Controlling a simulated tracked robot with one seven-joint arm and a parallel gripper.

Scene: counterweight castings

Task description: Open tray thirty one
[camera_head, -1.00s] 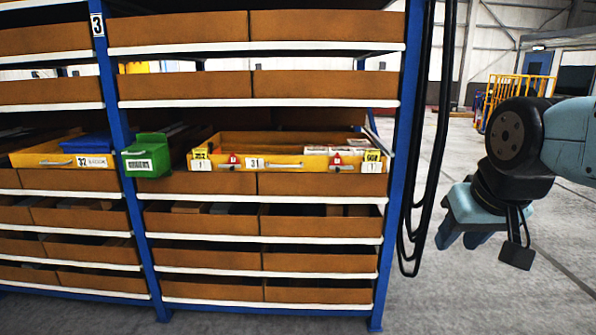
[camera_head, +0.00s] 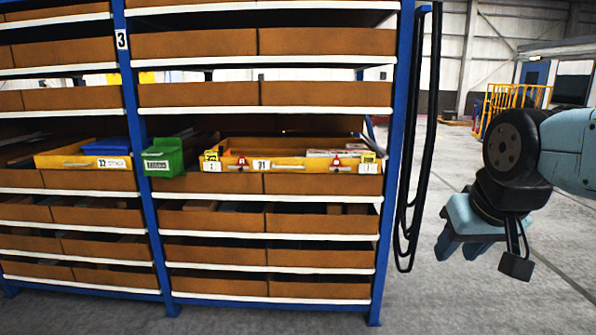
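Tray 31 (camera_head: 305,161) is a yellow tray on the middle level of the blue-framed rack, in the right bay. Its front carries a white "31" label, red parts near both ends and small yellow tags at the corners. White-grey items lie inside at its right. I cannot tell how far it sits out of the rack. My gripper (camera_head: 460,253) hangs at the right of the view, pointing down, well apart from the rack. Two blue fingers show, with a gap between them, and nothing shows in them.
A green bin (camera_head: 163,158) stands left of tray 31 by the blue upright (camera_head: 145,190). Black cables (camera_head: 420,150) hang beside the rack's right post. Grey floor (camera_head: 440,300) is clear at the right.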

